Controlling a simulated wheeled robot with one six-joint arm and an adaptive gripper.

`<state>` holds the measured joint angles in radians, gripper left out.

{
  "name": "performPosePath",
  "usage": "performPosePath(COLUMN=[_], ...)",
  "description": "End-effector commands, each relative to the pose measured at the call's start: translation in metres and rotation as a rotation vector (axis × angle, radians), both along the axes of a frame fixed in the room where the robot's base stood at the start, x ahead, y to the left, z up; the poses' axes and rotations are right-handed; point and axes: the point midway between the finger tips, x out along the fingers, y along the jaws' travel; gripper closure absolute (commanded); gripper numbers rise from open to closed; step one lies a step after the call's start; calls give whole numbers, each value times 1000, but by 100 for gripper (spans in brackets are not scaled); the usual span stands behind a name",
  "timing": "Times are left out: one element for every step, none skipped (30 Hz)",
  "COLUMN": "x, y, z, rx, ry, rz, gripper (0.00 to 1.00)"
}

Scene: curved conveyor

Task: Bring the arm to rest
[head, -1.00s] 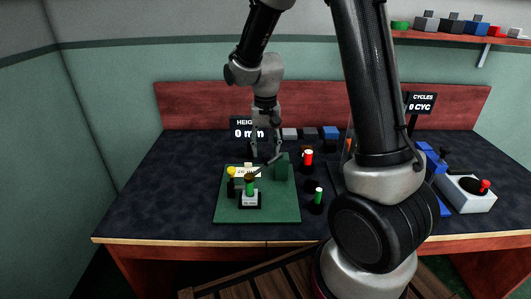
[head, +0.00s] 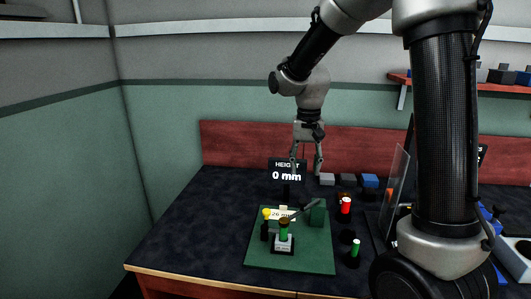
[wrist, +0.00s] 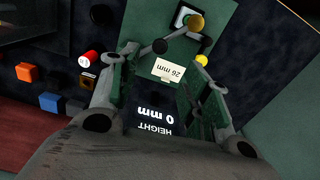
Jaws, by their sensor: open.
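My gripper (head: 306,168) hangs in the air above the back of the dark bench, fingers pointing down. Its two fingers are spread and nothing is between them. In the wrist view my gripper (wrist: 160,75) also shows open, with the green board (wrist: 228,40) beyond the fingertips. My arm reaches in from the upper right in the head view.
A height display (head: 287,172) reading 0 mm stands behind the board, close to my gripper. Red (head: 346,205) and green (head: 355,248) cylinders stand right of the board. Grey and blue blocks (head: 370,181) sit at the back. A clear panel (head: 398,180) stands further right. Bench left is clear.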

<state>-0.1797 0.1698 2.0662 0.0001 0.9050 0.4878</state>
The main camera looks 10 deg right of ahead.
Motion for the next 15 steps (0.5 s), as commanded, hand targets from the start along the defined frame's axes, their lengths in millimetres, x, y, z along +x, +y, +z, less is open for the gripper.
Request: performPosePath(x=[0, 0, -1, -2, -7, -19, -31, -43, -55, -65, -74, -86, -95, -105, -117], y=[0, 0, 0, 0, -1, -3, -6, -8, -12, -16, -19, -23, -27, -30, -35], z=[0, 0, 0, -1, -4, -11, -12, -8, -2, 3, 8, 15, 20, 24, 31], rx=[0, 0, 0, -1, -2, -5, -5, -4, -3, -2, -1, 1, 1, 1, 1], ry=[0, 0, 2, 7, 20, 50, 63, 65, 60, 54, 46, 35, 26, 14, -3], rz=[6, 16, 40, 64, 95, 142, 179, 212, 245, 264, 282, 303, 316, 328, 344], gripper=[52, 52, 52, 52, 52, 52, 52, 52, 52, 52, 52, 52, 52, 52, 52])
